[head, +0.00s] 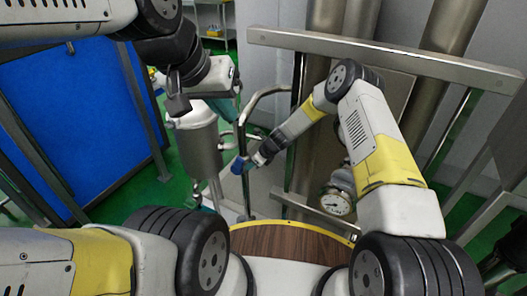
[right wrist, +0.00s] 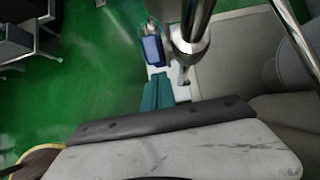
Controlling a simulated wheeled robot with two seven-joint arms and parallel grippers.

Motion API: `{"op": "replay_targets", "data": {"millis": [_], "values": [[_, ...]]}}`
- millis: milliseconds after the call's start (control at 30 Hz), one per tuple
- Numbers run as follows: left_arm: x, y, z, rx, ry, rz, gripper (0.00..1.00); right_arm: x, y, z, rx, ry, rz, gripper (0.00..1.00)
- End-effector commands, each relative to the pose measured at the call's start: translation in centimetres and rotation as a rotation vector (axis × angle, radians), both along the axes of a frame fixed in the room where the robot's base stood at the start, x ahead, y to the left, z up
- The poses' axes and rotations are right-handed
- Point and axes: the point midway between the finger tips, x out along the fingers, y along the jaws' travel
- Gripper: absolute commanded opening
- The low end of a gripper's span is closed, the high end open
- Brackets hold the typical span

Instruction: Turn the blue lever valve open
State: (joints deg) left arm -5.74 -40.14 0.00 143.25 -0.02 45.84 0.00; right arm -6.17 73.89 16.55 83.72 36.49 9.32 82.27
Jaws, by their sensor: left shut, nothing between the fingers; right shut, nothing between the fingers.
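The blue lever (head: 238,166) shows in the head view beside an upright metal pipe. Its blue handle also shows in the right wrist view (right wrist: 152,49), left of a shiny pipe end. My right gripper (head: 250,162) reaches down to the left toward the lever. Its teal fingers (right wrist: 158,88) are shut and empty, pointing at the handle. Their tips look close to it, but I cannot tell whether they touch. My left gripper (head: 224,108) is higher, near the steel vessel, shut and empty. The valve body is mostly hidden.
A steel vessel (head: 196,145) stands left of the lever. A curved pipe (head: 268,92) and a long metal rail (head: 385,55) lie near my right arm. A round gauge (head: 336,203) sits below that arm. A blue panel (head: 85,115) fills the left, above green floor.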

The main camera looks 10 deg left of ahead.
Motion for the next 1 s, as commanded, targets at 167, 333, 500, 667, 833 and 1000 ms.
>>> {"op": "replay_targets", "data": {"millis": [167,333,500,667,833,1000], "values": [[0.0,0.0,0.0,0.000,0.000,0.000,0.00,0.3,0.7,0.3,0.001,0.000,0.000,0.00],[0.0,0.0,0.0,0.000,0.000,0.000,0.00,0.3,0.7,0.4,0.001,0.000,-0.001,0.00],[0.0,0.0,0.0,0.000,0.000,0.000,0.00,0.4,0.9,0.6,0.000,-0.002,0.000,0.00],[0.0,0.0,0.0,0.000,0.000,0.000,0.00,1.0,2.7,2.0,0.000,-0.006,0.002,0.00],[0.0,0.0,0.0,0.000,0.000,0.000,0.00,1.4,3.8,2.6,0.002,-0.004,0.001,0.00],[0.0,0.0,0.0,0.000,0.000,0.000,0.00,1.6,4.1,2.9,0.007,-0.006,-0.001,0.00]]}}
